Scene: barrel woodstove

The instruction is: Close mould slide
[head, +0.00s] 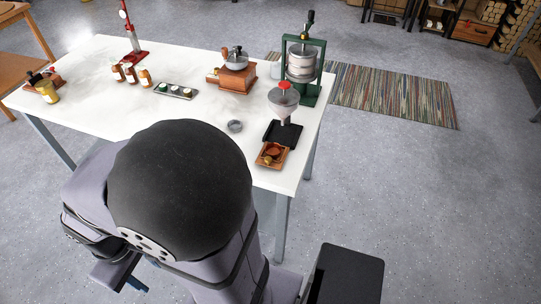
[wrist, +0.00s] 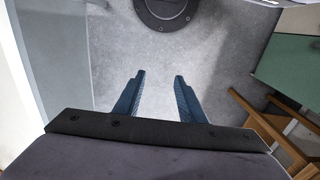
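I cannot tell for sure which item is the mould slide. A flat grey tray (head: 176,90) with small round pieces, one green, lies mid-table in the head view. A funnel (head: 284,98) with a red top stands over a black base (head: 283,133) near the table's right edge. My gripper (wrist: 159,76) is open and empty in the wrist view, its two blue fingers apart above grey floor. In the head view only a bit of blue finger shows at the lower left, below the table's near edge; my arm hides the rest.
The white table (head: 205,129) also holds a wooden grinder (head: 236,75), a green-framed press (head: 303,65), a small wooden tray (head: 272,155), a grey ring (head: 235,126), amber bottles (head: 131,74), a red stand (head: 130,50) and a yellow jar (head: 47,92). Table space left of centre is clear.

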